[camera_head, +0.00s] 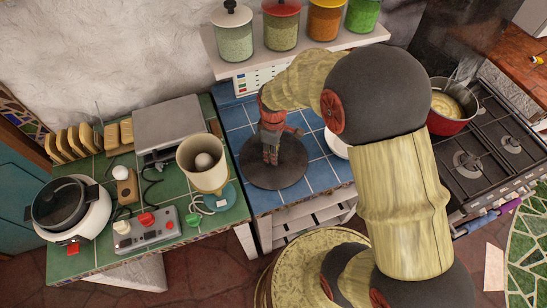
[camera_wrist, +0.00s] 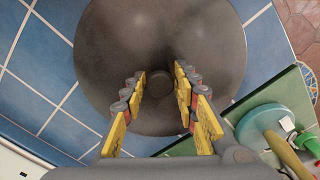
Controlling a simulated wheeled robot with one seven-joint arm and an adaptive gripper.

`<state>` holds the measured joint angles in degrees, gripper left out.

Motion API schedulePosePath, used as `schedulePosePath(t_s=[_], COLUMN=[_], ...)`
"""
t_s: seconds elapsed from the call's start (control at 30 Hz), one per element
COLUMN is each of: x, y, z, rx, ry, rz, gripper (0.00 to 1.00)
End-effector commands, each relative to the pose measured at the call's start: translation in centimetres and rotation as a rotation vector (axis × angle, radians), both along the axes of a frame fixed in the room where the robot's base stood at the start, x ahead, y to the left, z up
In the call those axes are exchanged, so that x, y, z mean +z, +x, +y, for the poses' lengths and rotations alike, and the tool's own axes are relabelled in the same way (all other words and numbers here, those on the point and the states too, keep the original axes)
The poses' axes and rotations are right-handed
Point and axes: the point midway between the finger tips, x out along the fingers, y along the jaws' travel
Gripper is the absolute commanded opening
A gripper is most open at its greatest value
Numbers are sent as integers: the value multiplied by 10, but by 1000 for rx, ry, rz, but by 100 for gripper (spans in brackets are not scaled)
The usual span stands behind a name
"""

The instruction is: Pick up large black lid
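The large black lid (camera_head: 262,175) lies flat on the blue tiled counter. It fills much of the wrist view (camera_wrist: 205,35), with its round knob (camera_wrist: 160,84) near the middle. My gripper (camera_wrist: 158,80) is open above the lid, its yellow fingers on either side of the knob with gaps showing. I cannot tell how far the fingertips are above the lid. In the head view my gripper (camera_head: 271,150) points down over the lid's middle and hides the knob.
A white bowl (camera_head: 337,144) sits right of the lid, partly behind my arm. A shelf (camera_head: 300,50) with several jars is above. The green counter (camera_head: 75,262) at left holds a cooker (camera_head: 72,208), a beige container (camera_head: 203,165) and a control box (camera_head: 146,230). A red pot (camera_head: 449,108) stands on the stove.

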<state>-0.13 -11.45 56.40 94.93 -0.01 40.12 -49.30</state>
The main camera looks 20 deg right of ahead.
Motion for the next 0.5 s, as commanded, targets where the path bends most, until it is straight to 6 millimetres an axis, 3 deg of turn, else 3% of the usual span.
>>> schedulePosePath(t_s=[0.5], x=[0], y=[0], z=[0], rx=[0], ry=[0], rz=[0], gripper=[0])
